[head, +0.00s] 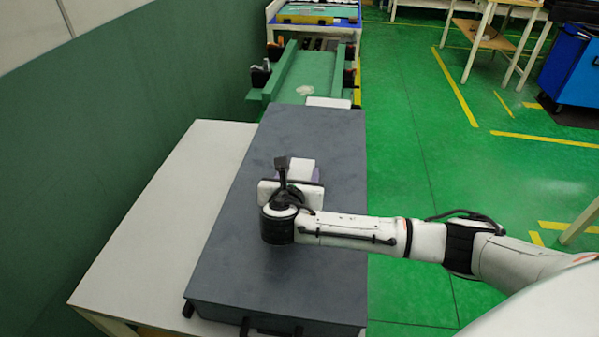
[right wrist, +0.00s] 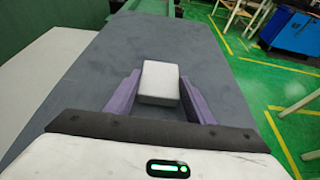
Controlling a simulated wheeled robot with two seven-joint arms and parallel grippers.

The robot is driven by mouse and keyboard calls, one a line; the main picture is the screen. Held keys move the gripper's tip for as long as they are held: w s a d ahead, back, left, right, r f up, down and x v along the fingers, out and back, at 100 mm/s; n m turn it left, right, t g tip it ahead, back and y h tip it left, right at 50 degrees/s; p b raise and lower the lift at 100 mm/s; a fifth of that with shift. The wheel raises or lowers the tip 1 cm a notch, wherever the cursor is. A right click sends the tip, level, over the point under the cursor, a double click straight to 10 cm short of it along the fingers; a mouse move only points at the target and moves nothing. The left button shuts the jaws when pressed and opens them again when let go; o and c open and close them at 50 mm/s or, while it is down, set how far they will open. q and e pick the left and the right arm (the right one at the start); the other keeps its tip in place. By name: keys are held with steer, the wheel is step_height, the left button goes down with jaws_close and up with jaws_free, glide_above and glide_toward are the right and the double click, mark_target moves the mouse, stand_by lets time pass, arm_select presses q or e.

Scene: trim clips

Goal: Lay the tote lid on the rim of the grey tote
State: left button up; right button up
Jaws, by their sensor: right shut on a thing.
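The wide dark grey tote lid (head: 310,130) is a flat slab with a pale block handle (head: 302,169) standing on its top. The lid and handle also show in the right wrist view (right wrist: 95,75), the handle (right wrist: 160,80) between the purple fingers. My right gripper (head: 307,172) is shut on the handle. Under the lid's near edge a dark grey side (head: 270,318) with black fittings shows, apparently the tote. Most of the tote is hidden by the lid, so I cannot tell whether the lid touches its rim. My left gripper is not in view.
A white table (head: 165,210) lies bare left of the lid, beside a green wall (head: 110,90). A green conveyor-like bench (head: 305,75) stands beyond. The green floor (head: 430,170) at the right is open, with a blue cabinet (head: 570,65) farther off.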

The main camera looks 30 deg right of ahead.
steer(key=shift+f, duration=0.15)
steer(key=o, duration=1.4)
steer(key=shift+c, duration=0.2)
steer(key=v, duration=1)
steer(key=shift+s+a, duration=0.15)
